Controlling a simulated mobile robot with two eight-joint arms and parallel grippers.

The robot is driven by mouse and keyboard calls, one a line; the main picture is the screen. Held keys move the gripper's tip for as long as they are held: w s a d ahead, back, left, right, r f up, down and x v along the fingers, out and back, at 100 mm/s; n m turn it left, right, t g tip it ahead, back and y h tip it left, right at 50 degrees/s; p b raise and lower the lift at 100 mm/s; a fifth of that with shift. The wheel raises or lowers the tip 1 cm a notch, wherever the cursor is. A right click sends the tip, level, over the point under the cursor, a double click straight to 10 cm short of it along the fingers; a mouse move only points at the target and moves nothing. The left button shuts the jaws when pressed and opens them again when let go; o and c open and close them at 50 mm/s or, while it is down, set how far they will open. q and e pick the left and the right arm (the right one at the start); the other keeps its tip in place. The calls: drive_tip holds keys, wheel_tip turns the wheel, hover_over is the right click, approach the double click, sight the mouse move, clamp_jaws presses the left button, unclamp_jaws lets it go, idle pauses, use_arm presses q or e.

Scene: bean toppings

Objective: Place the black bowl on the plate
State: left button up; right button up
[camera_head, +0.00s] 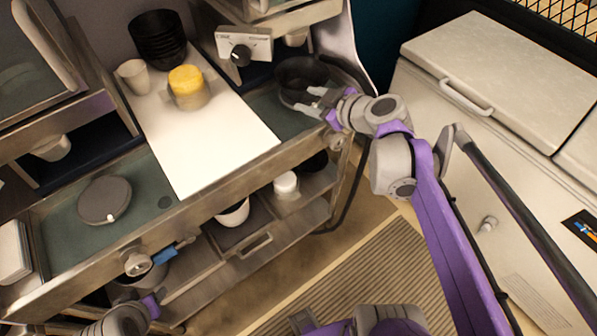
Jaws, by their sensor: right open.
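A dark round bowl (295,72) sits at the right end of the counter. My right gripper (316,101) is open at the bowl's lower right rim, and its fingers overlap the rim in the picture. I cannot tell whether they touch it. A stack of black bowls (157,40) stands at the back left. I cannot clearly make out a plate. A grey round disc (104,199) with a small knob lies on the left counter. My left gripper (160,302) is at the bottom left edge, below the counter, and its jaws are unclear.
A white board (205,135) holds a white cup (134,77) and a container with a yellow top (187,85). A control box with a black knob (243,46) stands behind. Lower shelves hold white containers (286,185). A white chest (500,80) stands at the right.

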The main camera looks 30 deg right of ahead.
drive_tip(key=s+a+f+m+g+y, duration=0.1)
drive_tip(key=s+a+f+g, duration=0.1)
drive_tip(key=s+a+f, duration=0.3)
drive_tip(key=s+a+f+m+g, duration=0.1)
drive_tip(key=s+a+f+g, duration=0.25)
drive_tip(key=a, duration=0.35)
drive_tip(key=s+a+f+m+g+h, duration=0.2)
drive_tip(key=s+f+m, duration=0.2)
drive_tip(key=s+f, duration=0.3)
drive_tip(key=shift+s+f+h, duration=0.25)
drive_tip(key=shift+s+h, duration=0.05)
